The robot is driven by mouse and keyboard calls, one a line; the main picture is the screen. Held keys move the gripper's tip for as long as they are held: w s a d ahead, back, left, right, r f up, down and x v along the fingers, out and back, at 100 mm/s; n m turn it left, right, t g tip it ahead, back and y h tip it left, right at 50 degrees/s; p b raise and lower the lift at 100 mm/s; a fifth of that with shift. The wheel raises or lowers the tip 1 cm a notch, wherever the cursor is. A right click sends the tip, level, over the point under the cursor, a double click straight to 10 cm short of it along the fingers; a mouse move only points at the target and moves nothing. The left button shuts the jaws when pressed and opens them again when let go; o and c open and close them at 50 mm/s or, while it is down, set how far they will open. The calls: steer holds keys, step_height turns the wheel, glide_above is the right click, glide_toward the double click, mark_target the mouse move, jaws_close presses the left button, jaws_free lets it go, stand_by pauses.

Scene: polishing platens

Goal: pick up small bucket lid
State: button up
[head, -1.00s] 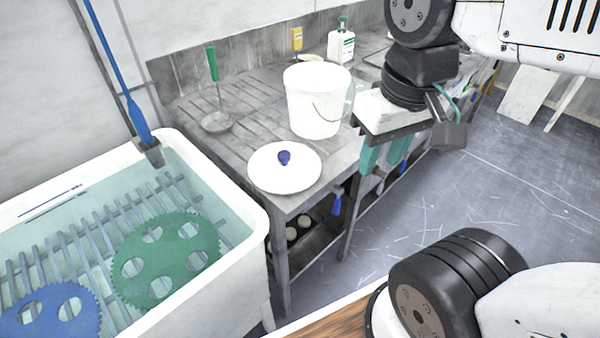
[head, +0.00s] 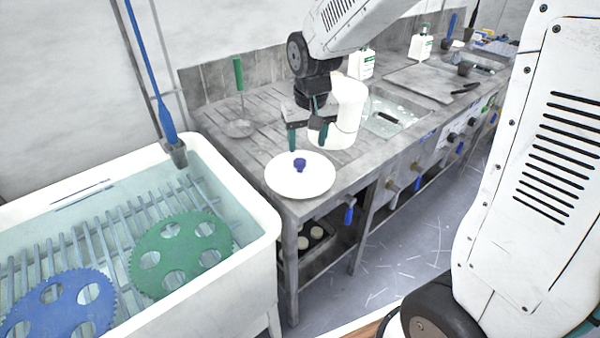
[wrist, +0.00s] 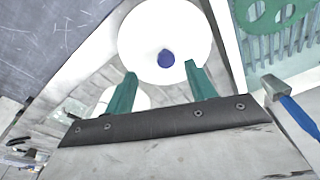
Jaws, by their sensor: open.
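The small bucket lid (head: 300,182) is a flat white disc with a blue knob (head: 300,164) at its centre. It lies on the near left corner of the grey workbench. In the wrist view the lid (wrist: 140,35) and its knob (wrist: 166,58) show ahead of the fingertips. My gripper (head: 306,138) has green fingers, open and empty, just behind and above the lid. In the wrist view the fingers (wrist: 160,70) stand apart, with the knob between their line but beyond the tips. The white bucket (head: 335,128) stands behind my gripper, partly hidden by it.
A white tank (head: 262,222) with a green toothed disc (head: 180,250) and a blue one (head: 62,305) is at left. White bottles (head: 420,45) stand farther back.

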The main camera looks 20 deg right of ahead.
mark_target(300, 161)
steer(key=w+f, duration=0.1)
steer(key=f, duration=0.2)
steer(key=w+f, duration=0.1)
steer(key=f, duration=0.2)
steer(key=w+f, duration=0.1)
steer(key=f, duration=0.2)
steer(key=shift+w+a+f, duration=0.15)
steer(key=shift+w+f, duration=0.1)
steer(key=shift+w, duration=0.1)
steer(key=c, duration=1.1)
